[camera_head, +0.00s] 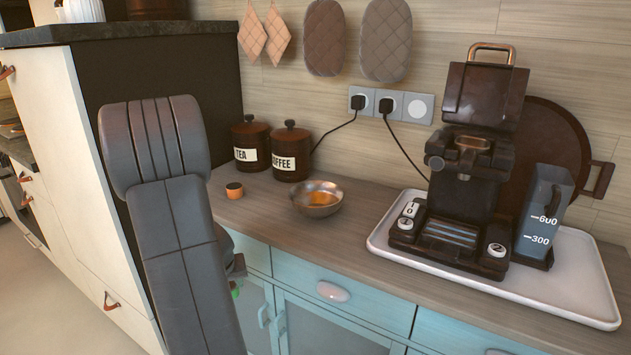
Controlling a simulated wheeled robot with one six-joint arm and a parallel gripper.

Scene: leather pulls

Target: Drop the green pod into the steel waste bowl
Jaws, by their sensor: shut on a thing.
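The steel waste bowl (305,207) sits on the wooden counter, left of the coffee machine. It has an orange-brown patch inside; I cannot tell whether that is a thing or a reflection. My gripper (238,270) is mostly hidden behind my dark grey arm, in front of the counter's edge. It is shut on the green pod (235,291), of which only a small green bit shows beside the arm. The pod is left of the bowl, nearer to me and lower in the picture, apart from it.
An orange-topped dark pod (234,190) stands on the counter left of the bowl. TEA (251,140) and COFFEE (291,152) canisters stand behind. A white tray (585,298) with the coffee machine (468,170) and water tank (545,205) fills the right. Counter (365,210) between bowl and tray is clear.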

